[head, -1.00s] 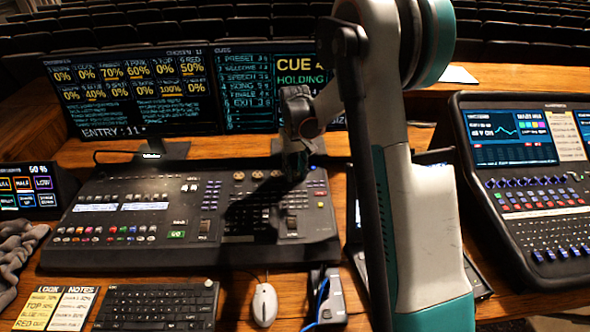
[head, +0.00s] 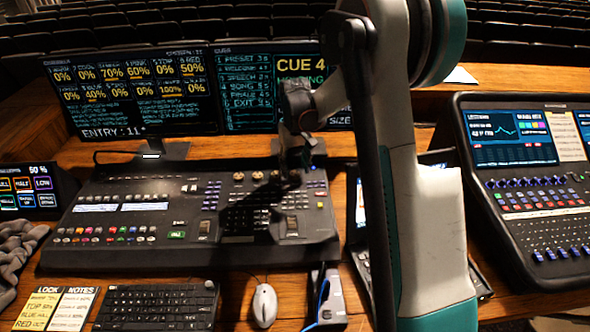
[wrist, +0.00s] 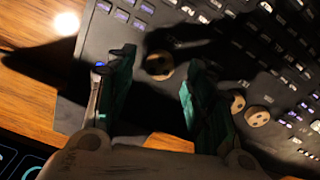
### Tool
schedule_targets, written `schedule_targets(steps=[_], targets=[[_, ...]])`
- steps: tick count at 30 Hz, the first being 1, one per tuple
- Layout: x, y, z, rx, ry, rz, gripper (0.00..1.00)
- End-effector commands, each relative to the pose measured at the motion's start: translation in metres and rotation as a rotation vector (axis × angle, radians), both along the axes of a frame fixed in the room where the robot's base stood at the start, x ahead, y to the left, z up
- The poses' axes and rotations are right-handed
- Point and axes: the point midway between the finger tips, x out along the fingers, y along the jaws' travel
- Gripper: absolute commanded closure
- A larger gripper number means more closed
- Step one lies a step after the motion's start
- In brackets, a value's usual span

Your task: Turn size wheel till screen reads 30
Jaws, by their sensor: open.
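My gripper (head: 288,178) is over the upper right part of the lighting console (head: 150,245). In the wrist view its two dark green fingers (wrist: 154,80) are apart, with nothing between the pads. A round tan wheel (wrist: 160,66) shows in the gap near the fingertips; I cannot tell whether they touch it. Two more wheels (wrist: 237,103) (wrist: 257,116) lie to the right of the fingers. In the head view three wheels show in a row left of the gripper. No wheel's label is readable. The screen (head: 340,117) shows "SIZE", but its number is hidden behind my arm.
Two large monitors (head: 128,92) (head: 250,95) stand behind the console. A second mixing desk (head: 530,180) stands at the right. A keyboard (head: 155,305), a mouse (head: 264,304) and note cards (head: 55,305) lie in front. My arm hides part of the middle.

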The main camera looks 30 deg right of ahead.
Motion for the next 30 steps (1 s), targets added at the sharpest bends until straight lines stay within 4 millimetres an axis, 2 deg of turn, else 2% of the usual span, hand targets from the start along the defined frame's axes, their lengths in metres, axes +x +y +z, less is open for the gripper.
schedule_targets(steps=[6, 12, 17, 30], targets=[[0.000, 0.000, 0.034, 0.000, 0.000, 0.000, 0.51], [0.000, 0.000, 0.053, 0.000, 0.000, -0.001, 0.51], [0.000, 0.000, 0.059, 0.000, 0.000, -0.001, 0.51], [0.000, 0.000, 0.059, 0.000, 0.000, -0.001, 0.51]])
